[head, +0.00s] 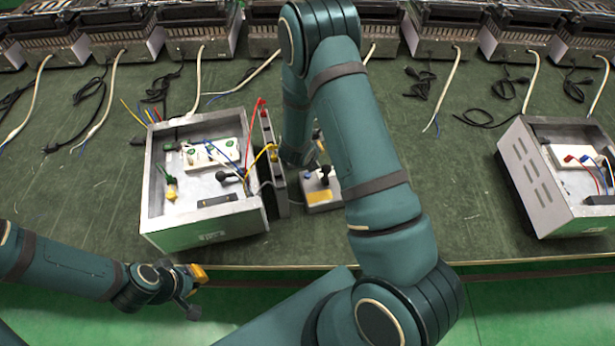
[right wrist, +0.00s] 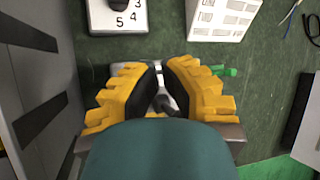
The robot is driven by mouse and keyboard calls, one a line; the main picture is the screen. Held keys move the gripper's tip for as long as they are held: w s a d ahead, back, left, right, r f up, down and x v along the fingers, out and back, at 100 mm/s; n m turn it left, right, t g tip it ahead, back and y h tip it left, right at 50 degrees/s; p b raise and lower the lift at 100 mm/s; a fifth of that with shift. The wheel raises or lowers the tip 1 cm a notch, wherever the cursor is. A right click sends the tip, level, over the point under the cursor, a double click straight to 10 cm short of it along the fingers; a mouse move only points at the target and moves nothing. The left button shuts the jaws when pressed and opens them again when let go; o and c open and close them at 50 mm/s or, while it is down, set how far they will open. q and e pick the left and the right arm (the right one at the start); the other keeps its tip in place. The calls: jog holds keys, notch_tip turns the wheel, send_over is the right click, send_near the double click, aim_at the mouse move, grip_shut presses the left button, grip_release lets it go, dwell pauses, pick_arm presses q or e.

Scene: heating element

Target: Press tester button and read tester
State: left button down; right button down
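A grey tester-like unit (head: 320,188) with a yellow label, a blue button and a black knob stands right of the open metal box (head: 153,196). My right arm partly covers it. In the right wrist view my right gripper (right wrist: 160,72) has its yellow fingers a narrow gap apart. I see nothing clearly held between them.
The open metal box holds coloured wires and a white terminal block (head: 210,154). A dark upright panel (head: 272,160) stands at its right side. Another open box (head: 535,180) is at the right. Several units with cables line the back. Green table is bare between my right arm and the right box.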

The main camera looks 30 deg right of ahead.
jog(key=b, duration=0.3)
send_over(311, 174)
notch_tip(311, 174, down, 5)
jog(key=shift+w, duration=0.1)
jog(key=shift+f+b, duration=0.35)
jog(key=shift+b, duration=0.2)
jog(key=shift+f, duration=0.1)
dwell(0.6)
jog(key=shift+f+b, duration=0.3)
jog(key=shift+b, duration=0.15)
jog(key=shift+f+b, duration=0.45)
jog(key=shift+b, duration=0.05)
dwell(0.6)
jog(key=shift+r, duration=0.1)
dwell(0.3)
jog(key=shift+r+p, duration=0.6)
jog(key=shift+r, duration=0.15)
